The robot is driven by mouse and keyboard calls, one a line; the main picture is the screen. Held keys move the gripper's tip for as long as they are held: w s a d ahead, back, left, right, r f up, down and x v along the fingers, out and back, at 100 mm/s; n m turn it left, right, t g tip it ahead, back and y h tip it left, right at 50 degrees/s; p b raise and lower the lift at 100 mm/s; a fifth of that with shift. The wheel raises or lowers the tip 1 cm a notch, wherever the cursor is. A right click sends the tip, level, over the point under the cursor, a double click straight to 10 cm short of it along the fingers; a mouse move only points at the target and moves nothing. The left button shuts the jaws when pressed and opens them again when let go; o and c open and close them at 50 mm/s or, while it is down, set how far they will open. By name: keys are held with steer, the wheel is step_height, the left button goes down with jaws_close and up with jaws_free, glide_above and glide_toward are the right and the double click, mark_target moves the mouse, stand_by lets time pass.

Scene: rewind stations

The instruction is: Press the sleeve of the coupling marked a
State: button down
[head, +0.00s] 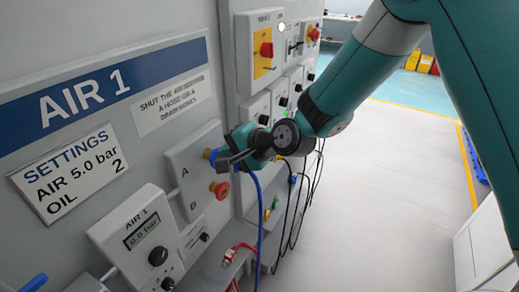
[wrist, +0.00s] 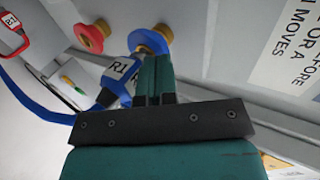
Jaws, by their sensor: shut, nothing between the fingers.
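A blue hose (wrist: 38,107) with a white tag marked R1 (wrist: 120,70) runs close beside the fingers. Its end near the coupling is partly hidden.
The coupling marked B (head: 219,190), red and yellow, sits just below A; it also shows in the wrist view (wrist: 92,36). An AIR 1 gauge box (head: 143,235) reads 0.0 bar. Hoses hang along the panel.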

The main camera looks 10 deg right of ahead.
steer(key=b+v, duration=0.3)
steer(key=v, duration=0.8)
steer(key=shift+d+f, duration=0.25)
steer(key=shift+d, duration=0.15)
steer(key=shift+s, duration=0.15)
